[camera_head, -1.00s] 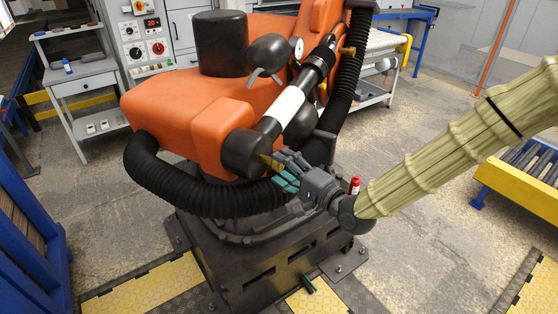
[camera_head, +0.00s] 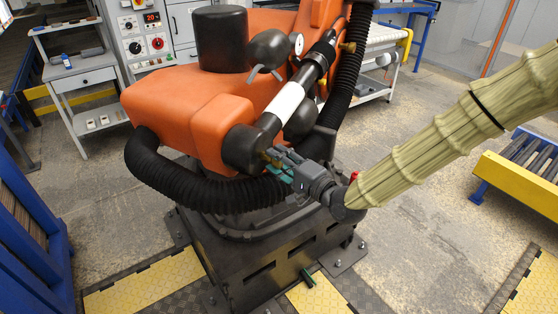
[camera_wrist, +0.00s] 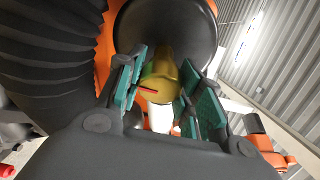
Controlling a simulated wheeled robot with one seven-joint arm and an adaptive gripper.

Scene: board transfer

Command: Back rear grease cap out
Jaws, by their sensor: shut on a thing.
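The brass-coloured rear grease cap (camera_wrist: 158,80) sticks out of the black round end of the cylinder on the orange robot. It has a small red mark on its side. In the wrist view it lies between the teal pads of my gripper (camera_wrist: 162,92), which is shut on it. In the head view my gripper (camera_head: 274,163) reaches in from the right to the black cylinder end (camera_head: 243,149). There the fingers mostly hide the cap. The cap's inner end is not visible.
A thick black ribbed hose (camera_head: 190,189) loops below and left of the cylinder, close to my gripper. A red-topped item (camera_head: 354,176) is partly hidden behind my wrist. A dark green piece (camera_head: 308,279) lies on the base. Open floor is to the right.

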